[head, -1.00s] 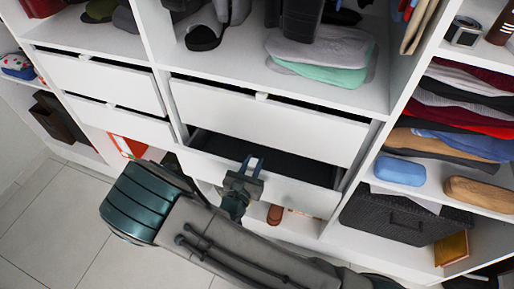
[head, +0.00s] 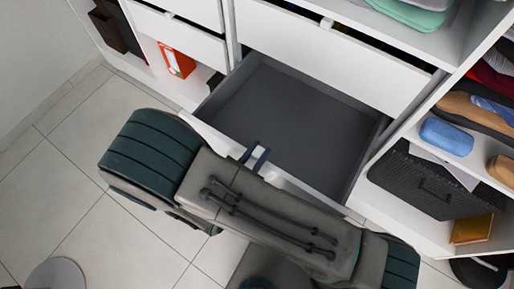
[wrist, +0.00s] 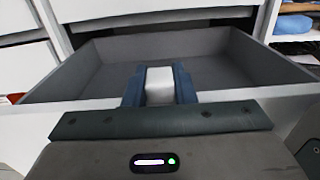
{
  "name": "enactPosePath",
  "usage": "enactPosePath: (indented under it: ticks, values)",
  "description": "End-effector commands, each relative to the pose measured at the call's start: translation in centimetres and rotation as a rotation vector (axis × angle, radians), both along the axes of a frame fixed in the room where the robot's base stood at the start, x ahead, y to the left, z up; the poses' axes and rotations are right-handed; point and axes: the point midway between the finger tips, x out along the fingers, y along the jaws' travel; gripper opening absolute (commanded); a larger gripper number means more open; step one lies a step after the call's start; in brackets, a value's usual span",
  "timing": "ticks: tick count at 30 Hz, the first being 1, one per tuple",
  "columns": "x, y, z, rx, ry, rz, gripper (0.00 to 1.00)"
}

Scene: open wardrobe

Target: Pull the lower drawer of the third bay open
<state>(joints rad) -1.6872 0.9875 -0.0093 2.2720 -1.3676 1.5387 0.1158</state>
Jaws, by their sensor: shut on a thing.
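The lower drawer (head: 290,118) of the bay stands well open in the head view, with a dark grey, empty interior. In the wrist view the drawer (wrist: 215,70) also shows open, its inside facing me. My gripper (head: 255,157) is at the top edge of the drawer's white front panel. In the wrist view the two blue fingers of my gripper (wrist: 159,86) are shut on that front edge, one on each side of a white piece. My arm hides part of the drawer front in the head view.
The drawer above (head: 330,55) is nearly shut. To the right, a shelf holds a blue rounded case (head: 446,136) and, below it, a black basket (head: 425,185). An orange binder (head: 177,60) stands in the left bay.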

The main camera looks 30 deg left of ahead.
Motion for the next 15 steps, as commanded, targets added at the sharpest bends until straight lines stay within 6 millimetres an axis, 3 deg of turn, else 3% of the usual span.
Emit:
enactPosePath:
  ticks: [11, 12, 14, 15]
  values:
    - [-0.85, 0.37, 0.01, -0.002, -0.002, 0.019, 0.0]
    - [-0.87, 0.38, 0.01, -0.002, -0.002, 0.019, 0.32]
    - [-0.87, 0.39, 0.01, -0.002, -0.002, 0.02, 0.45]
    - [-0.86, 0.39, 0.0, -0.002, -0.002, 0.02, 0.45]
